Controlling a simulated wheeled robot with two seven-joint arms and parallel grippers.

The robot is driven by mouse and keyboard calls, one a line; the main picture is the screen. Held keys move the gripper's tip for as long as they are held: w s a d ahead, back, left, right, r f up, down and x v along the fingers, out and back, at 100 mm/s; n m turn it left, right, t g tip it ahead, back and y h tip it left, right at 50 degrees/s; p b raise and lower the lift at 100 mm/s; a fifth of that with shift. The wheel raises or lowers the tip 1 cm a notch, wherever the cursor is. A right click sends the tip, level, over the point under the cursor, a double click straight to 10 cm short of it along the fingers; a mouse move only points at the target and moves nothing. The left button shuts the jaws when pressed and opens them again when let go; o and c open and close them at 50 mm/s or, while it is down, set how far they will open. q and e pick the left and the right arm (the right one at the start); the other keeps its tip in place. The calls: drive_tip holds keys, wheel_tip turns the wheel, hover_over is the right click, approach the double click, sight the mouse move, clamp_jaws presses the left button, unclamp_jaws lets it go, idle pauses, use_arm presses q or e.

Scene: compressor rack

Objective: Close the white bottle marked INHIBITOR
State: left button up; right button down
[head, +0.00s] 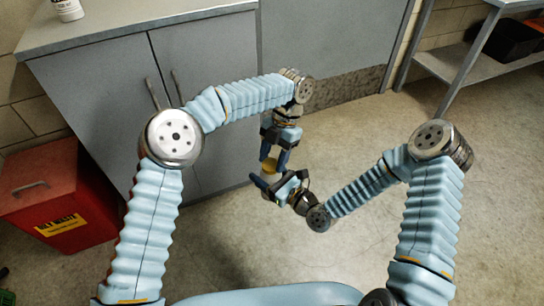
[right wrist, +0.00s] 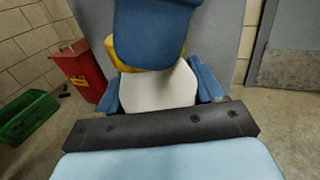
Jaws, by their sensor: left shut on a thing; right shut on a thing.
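My right gripper (head: 272,188) is shut on a white bottle (right wrist: 160,88), whose pale body sits between its blue fingers in the right wrist view. A yellow cap (right wrist: 127,62) is at the top of the bottle, partly hidden by a blue finger of my left gripper (right wrist: 152,30). In the head view my left gripper (head: 274,160) comes down from above and is shut on the yellow cap (head: 270,166). Whether the cap is seated or just touches the bottle cannot be told. No marking on the held bottle is readable.
A white labelled bottle (head: 68,8) stands on the grey cabinet's top (head: 120,22) at the upper left. A red waste bin (head: 62,205) stands left on the floor. A green crate (right wrist: 28,117) shows in the wrist view. A metal shelf (head: 455,68) is at right. The floor around the grippers is clear.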

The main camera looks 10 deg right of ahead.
use_arm(q)
drive_tip(key=o, duration=1)
drive_tip(key=shift+r, duration=0.1)
drive_tip(key=shift+r, duration=2.2)
drive_tip(key=shift+c, duration=0.4)
